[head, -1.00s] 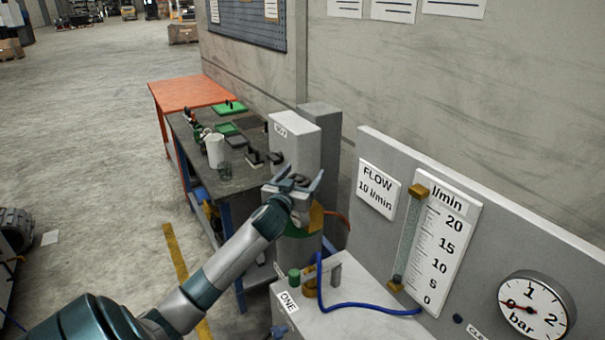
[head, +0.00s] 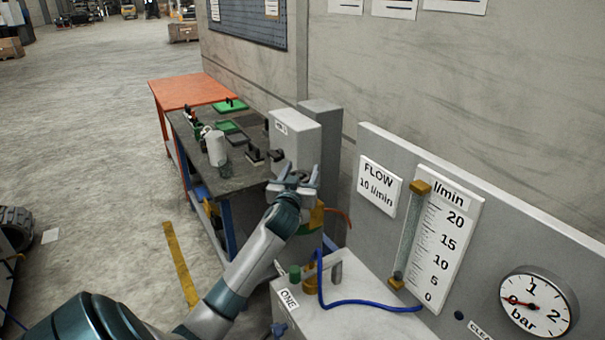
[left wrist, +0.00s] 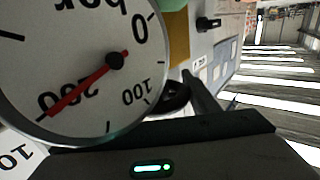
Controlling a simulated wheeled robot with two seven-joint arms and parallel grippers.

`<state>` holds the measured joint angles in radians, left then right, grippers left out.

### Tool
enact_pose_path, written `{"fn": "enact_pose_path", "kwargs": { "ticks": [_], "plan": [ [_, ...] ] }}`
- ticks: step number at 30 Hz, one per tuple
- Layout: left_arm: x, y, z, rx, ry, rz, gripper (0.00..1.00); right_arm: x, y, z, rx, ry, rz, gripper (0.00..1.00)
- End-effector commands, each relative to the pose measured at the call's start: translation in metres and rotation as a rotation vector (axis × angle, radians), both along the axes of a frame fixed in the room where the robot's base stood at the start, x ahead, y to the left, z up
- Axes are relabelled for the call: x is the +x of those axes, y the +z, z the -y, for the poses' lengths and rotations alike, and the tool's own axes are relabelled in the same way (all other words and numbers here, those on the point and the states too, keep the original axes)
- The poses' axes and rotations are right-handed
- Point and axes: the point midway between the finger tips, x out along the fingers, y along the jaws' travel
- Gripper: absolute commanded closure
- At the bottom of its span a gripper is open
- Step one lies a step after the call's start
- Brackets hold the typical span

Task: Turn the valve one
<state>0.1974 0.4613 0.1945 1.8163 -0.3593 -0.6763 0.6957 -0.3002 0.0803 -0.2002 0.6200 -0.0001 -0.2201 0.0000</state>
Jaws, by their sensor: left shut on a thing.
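My left gripper (head: 297,180) is at the top of a grey cylinder with a green and orange collar, in front of a white box (head: 296,140). It is shut on a dark rounded part (left wrist: 172,98), mostly hidden by the fingers and a big gauge (left wrist: 80,70). That gauge is marked to 200, its red needle pointing near 200. A label reading ONE (head: 289,299) is on the grey box in front, near a green knob (head: 295,274) and a blue knob (head: 280,329). My right gripper is not in view.
A panel (head: 380,150) on the right carries a flow meter (head: 446,235), a FLOW 10 l/min sign (head: 380,184) and a bar dial (head: 534,303). A blue hose (head: 370,306) crosses the box top. A workbench (head: 213,172) with tools stands behind.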

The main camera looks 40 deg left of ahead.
Motion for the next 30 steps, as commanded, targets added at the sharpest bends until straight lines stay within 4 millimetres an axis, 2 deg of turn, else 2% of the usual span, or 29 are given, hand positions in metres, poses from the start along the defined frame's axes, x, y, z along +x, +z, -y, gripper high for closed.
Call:
{"fn": "enact_pose_path", "kwargs": {
  "ticks": [18,30],
  "plan": [
    [-0.005,0.0,-0.008,-0.004,0.307,0.007,0.68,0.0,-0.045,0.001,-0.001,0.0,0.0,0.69],
    [-0.007,0.003,-0.009,0.0,0.337,0.002,0.68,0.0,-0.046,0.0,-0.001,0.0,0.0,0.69]
  ]
}}
